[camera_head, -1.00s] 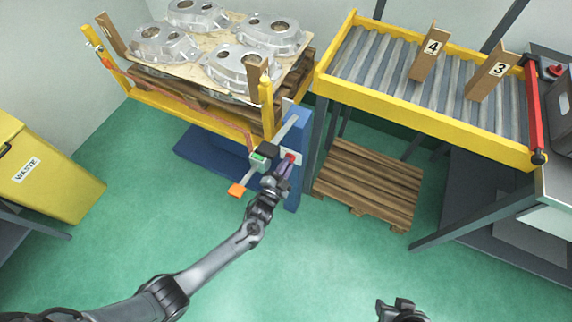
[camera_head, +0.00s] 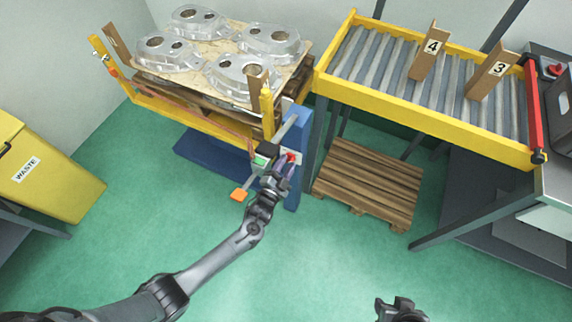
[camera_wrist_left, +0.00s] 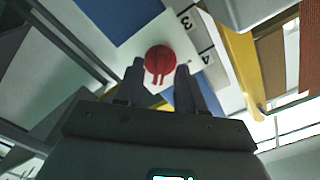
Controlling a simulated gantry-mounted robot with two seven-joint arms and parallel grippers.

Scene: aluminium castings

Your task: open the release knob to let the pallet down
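The release knob (camera_head: 291,158) is red and sits on a pale plate on the blue lift column (camera_head: 303,125). My left gripper (camera_head: 287,163) is right at the knob. In the left wrist view, the round red knob (camera_wrist_left: 160,60) lies between and just beyond the two fingertips of my left gripper (camera_wrist_left: 160,70), with gaps at both sides. The fingers look open. The wooden pallet (camera_head: 185,92) rests raised on the yellow lift frame (camera_head: 190,119), loaded with several aluminium castings (camera_head: 240,75). My right gripper (camera_head: 401,308) shows at the bottom edge, far from the lift, its opening unclear.
A yellow roller conveyor (camera_head: 420,118) with number boards 4 and 3 stands right of the lift. An empty pallet (camera_head: 370,185) lies on the floor below it. A yellow waste bin (camera_head: 45,175) stands at left. The green floor in front is clear.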

